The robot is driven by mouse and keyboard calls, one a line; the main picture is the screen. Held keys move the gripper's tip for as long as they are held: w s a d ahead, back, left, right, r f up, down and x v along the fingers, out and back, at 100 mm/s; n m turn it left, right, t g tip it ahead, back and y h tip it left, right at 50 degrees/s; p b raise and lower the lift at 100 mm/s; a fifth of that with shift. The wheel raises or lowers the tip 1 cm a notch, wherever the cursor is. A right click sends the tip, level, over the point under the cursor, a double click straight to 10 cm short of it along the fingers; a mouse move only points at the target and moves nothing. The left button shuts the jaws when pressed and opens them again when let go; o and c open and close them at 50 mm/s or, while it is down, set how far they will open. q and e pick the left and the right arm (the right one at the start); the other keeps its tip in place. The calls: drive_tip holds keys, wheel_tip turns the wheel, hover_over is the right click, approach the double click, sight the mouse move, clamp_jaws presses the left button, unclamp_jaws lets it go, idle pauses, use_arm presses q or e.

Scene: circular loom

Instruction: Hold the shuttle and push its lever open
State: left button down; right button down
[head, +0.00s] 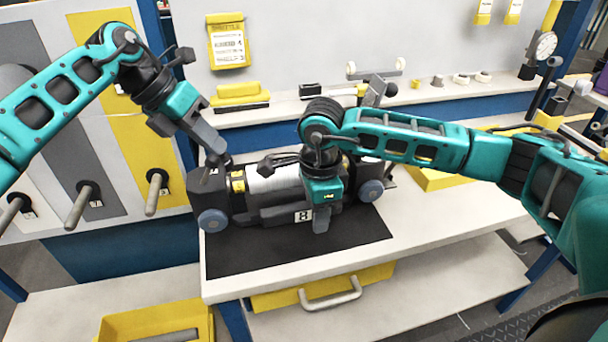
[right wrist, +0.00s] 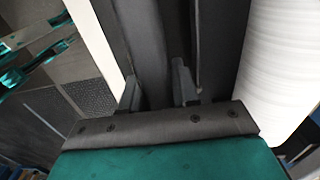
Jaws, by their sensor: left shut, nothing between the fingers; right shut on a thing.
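The shuttle (head: 270,212) is a long dark body with blue-grey wheels, a white spool (head: 272,178) and a label "8". It sits on a black mat (head: 235,260) on the workbench. My right gripper (head: 321,222) comes down over its front right part and is shut on it. In the right wrist view the fingers (right wrist: 158,90) straddle a dark bar of the shuttle, with the white spool (right wrist: 285,60) at the right. My left gripper (head: 214,158) is shut and empty, pointing down just above or at the shuttle's left end. I cannot clearly make out the lever.
Pegs (head: 85,200) stick out of a striped panel at the left. A back shelf (head: 430,95) holds small parts and a yellow block (head: 238,92). A yellow drawer (head: 325,287) is below the bench top.

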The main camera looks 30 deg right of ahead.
sight(206, 162)
use_arm(q)
drive_tip(key=x, duration=0.5)
drive_tip(key=shift+a+f, duration=0.2)
drive_tip(key=shift+f, duration=0.05)
drive_tip(key=shift+w+a, duration=0.2)
drive_tip(key=shift+a, duration=0.3)
idle(1.4)
drive_tip(key=shift+w+a+f, duration=0.1)
drive_tip(key=shift+w+a, duration=0.1)
drive_tip(key=shift+a, duration=0.9)
drive_tip(key=shift+w+a, duration=0.15)
drive_tip(key=shift+a, duration=0.15)
drive_tip(key=shift+r, duration=0.25)
drive_tip(key=shift+s+d+r, duration=0.1)
drive_tip(key=shift+d+r, duration=0.15)
drive_tip(key=shift+r, duration=0.95)
drive_tip(key=shift+s+d+r, duration=0.1)
drive_tip(key=shift+d+r, duration=0.15)
drive_tip(key=shift+r, duration=0.95)
drive_tip(key=shift+s+d+r, duration=0.1)
drive_tip(key=shift+d+r, duration=0.15)
drive_tip(key=shift+r, duration=0.95)
